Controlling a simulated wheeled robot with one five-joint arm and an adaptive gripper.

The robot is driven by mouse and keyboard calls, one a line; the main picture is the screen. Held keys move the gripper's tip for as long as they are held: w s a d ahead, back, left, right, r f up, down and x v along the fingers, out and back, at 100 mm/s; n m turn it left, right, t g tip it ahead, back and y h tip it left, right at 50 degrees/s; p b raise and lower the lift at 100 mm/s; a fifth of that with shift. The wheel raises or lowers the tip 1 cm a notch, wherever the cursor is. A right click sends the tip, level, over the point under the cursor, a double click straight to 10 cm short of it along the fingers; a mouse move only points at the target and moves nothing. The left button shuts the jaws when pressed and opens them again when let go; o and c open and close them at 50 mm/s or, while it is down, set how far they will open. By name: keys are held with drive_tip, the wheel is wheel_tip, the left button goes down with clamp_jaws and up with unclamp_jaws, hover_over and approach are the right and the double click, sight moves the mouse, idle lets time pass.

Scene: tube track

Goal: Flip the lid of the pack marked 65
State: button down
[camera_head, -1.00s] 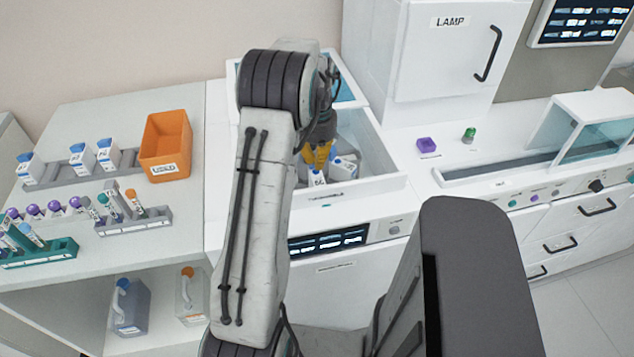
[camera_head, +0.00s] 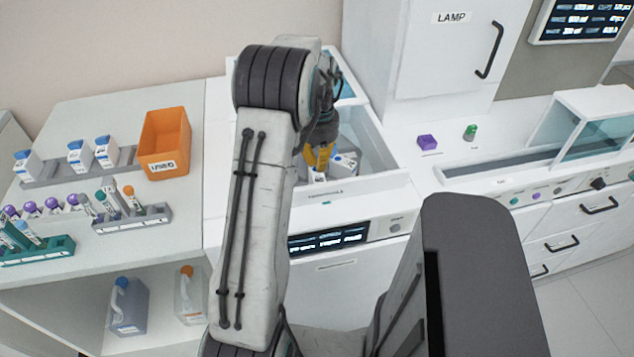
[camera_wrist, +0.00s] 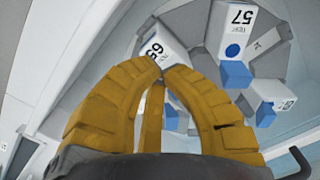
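The pack marked 65 (camera_wrist: 158,48) is white and sits in a round grey holder, directly beyond my fingertips in the wrist view. A blue part (camera_wrist: 172,118) shows between my fingers; it looks like its lid, though the fingers hide most of it. My gripper (camera_wrist: 163,74) has yellow fingers drawn together at the tips, with nothing visibly held. The tips overlap the pack's near end in the picture; contact cannot be told. In the head view my gripper (camera_head: 318,158) is down inside the white open-topped machine (camera_head: 375,188), over the packs.
A pack marked 57 (camera_wrist: 238,28) with a blue lid stands right of the 65 pack. Another blue-lidded pack (camera_wrist: 276,98) sits farther right. The machine's walls surround the holder. An orange bin (camera_head: 165,143) and tube racks stand on the left counter.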

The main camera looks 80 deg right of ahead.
sight(316, 171)
drive_tip(key=shift+s+a+f, duration=0.15)
drive_tip(key=shift+a, duration=0.2)
drive_tip(key=shift+f+b, duration=0.15)
drive_tip(key=shift+b, duration=0.2)
drive_tip(key=shift+f+b, duration=0.8)
drive_tip(key=shift+f, duration=0.35)
drive_tip(key=shift+d, duration=0.1)
drive_tip(key=shift+w+d+p, duration=0.25)
drive_tip(key=shift+d+p, duration=0.25)
drive_tip(key=shift+d, duration=0.05)
drive_tip(key=shift+w+d+p, duration=0.25)
drive_tip(key=shift+d+p, duration=0.25)
drive_tip(key=shift+w+d, duration=0.1)
drive_tip(key=shift+d, duration=0.1)
idle(0.4)
drive_tip(key=shift+r, duration=0.1)
drive_tip(key=shift+r+p, duration=2.95)
drive_tip(key=shift+r, duration=0.55)
